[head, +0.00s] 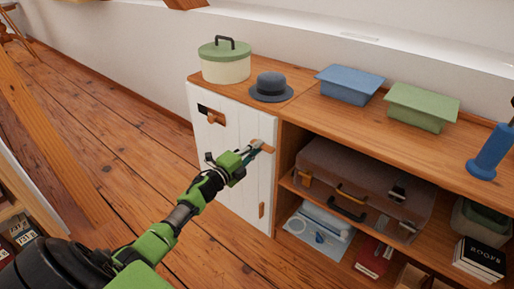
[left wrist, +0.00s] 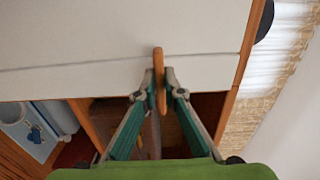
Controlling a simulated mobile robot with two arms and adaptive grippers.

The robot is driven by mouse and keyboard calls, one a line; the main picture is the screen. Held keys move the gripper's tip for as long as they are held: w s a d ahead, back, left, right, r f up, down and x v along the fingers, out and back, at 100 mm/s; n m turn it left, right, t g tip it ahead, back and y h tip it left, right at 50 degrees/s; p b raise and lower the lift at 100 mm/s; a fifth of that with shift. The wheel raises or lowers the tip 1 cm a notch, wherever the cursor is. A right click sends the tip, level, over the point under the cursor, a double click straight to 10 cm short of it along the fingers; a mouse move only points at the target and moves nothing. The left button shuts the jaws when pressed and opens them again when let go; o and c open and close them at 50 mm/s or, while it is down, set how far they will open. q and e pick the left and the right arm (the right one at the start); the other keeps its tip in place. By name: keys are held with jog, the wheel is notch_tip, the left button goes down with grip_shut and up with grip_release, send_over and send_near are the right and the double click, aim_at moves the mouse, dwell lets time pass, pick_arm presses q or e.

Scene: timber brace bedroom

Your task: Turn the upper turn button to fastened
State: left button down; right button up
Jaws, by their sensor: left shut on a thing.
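The upper turn button (head: 264,147) is a small wooden bar near the right edge of the white plank door (head: 232,186). In the head view it lies slantwise, close to sideways. In the left wrist view the turn button (left wrist: 160,75) sits between the two fingertips and reaches past the door's edge. My left gripper (head: 256,148) is shut on it; its fingers (left wrist: 161,78) hide part of it in the head view. The lower turn button (head: 261,210) stands upright near the same door edge. My right gripper is not in view.
The cabinet top (head: 300,108) bears a lidded pot (head: 225,66), a hat (head: 271,88), a blue box (head: 349,86) and a green box (head: 420,106). The open shelf beside the door holds a brown suitcase (head: 365,180). A slanted timber brace (head: 45,135) stands left; floor between is clear.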

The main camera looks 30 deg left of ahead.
pick_arm(q)
jog(key=c, duration=2.1)
grip_release()
jog(key=shift+c, duration=0.2)
jog(key=s+a, duration=0.1)
jog(key=s, duration=1.1)
